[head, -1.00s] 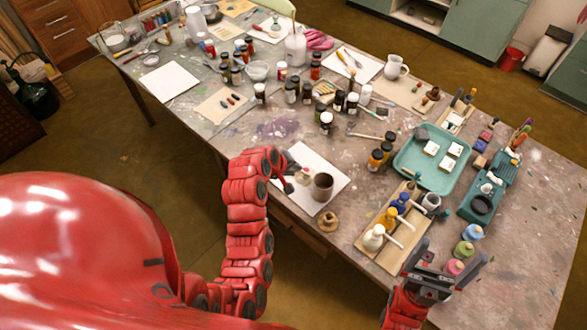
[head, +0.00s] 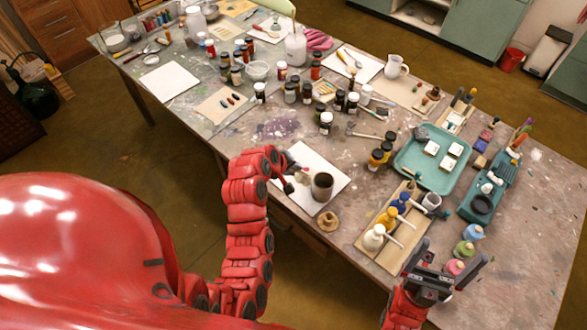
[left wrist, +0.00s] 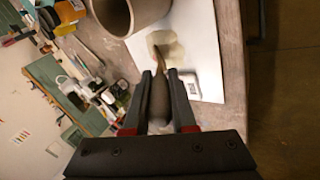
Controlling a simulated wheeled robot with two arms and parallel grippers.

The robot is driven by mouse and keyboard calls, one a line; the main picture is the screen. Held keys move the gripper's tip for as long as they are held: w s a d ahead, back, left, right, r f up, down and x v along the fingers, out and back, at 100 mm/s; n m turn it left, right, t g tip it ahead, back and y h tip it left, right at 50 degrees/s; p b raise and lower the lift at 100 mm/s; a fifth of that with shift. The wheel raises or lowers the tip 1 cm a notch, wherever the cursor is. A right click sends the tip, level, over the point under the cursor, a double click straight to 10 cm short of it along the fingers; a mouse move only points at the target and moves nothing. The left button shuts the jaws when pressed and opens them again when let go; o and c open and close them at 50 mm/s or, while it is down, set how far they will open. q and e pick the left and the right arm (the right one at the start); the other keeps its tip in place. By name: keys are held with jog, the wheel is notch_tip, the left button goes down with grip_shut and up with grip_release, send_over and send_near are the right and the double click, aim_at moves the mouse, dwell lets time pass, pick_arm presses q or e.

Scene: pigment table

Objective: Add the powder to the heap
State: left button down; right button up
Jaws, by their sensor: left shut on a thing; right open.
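My left gripper (left wrist: 163,98) is shut on the dark handle (left wrist: 159,100) of a slim tool, whose narrow end points at the paper. In the head view my left gripper (head: 291,178) is over the left part of a white sheet (head: 318,158). A pale yellowish heap of powder (left wrist: 167,41) lies on the sheet (left wrist: 205,45), at the tool's far end. I cannot tell whether the tool touches the heap or carries powder. A brown cup (head: 322,187) stands on the sheet, also in the left wrist view (left wrist: 128,14). My right gripper (head: 436,272) is open and empty at the front edge.
A wooden rack (head: 390,262) with white, yellow and blue bottles stands on the right, near a teal tray (head: 407,163). A round tan stopper (head: 328,221) sits in front of the sheet. Several dark jars (head: 326,123) stand behind it.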

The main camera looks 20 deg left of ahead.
pick_arm(q)
jog(key=shift+r+p, duration=0.4)
jog(key=shift+r, duration=0.35)
jog(key=shift+r+p, duration=0.95)
jog(key=shift+r, duration=1.8)
